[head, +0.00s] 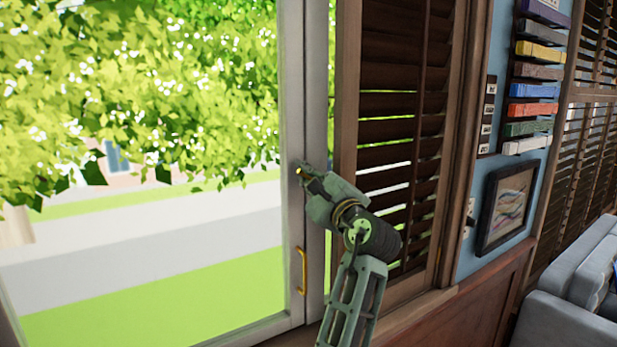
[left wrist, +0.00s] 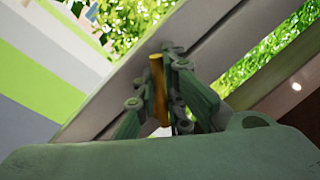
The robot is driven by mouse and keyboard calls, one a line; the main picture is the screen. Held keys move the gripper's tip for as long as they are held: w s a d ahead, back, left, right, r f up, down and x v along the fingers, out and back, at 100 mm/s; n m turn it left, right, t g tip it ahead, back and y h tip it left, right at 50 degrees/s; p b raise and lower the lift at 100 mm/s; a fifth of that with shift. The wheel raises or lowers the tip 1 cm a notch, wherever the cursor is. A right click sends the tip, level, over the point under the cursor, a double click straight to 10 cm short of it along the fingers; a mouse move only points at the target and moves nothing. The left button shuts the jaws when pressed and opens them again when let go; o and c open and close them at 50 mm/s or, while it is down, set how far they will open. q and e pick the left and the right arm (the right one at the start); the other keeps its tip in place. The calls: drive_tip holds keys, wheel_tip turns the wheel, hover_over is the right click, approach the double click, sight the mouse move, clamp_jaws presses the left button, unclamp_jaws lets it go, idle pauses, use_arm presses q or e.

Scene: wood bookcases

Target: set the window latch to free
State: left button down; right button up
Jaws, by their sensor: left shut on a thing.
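The window (head: 291,90) has a pale grey frame and stands at the left of the head view. A small brass latch (head: 299,171) shows at the tip of my left gripper (head: 306,175), on the frame's upright. In the left wrist view the fingers of my left gripper (left wrist: 164,85) are closed on the brass latch (left wrist: 157,88), which is a narrow upright bar between them. The fingers hide part of the latch, so its exact setting is hard to tell. My right gripper is not in view.
A brass pull handle (head: 302,270) sits lower on the window frame. Brown louvred shutters (head: 400,130) stand close to the right of my arm.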

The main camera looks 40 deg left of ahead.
use_arm(q)
drive_tip(key=c, duration=2.1)
unclamp_jaws()
drive_tip(key=v, duration=1.2)
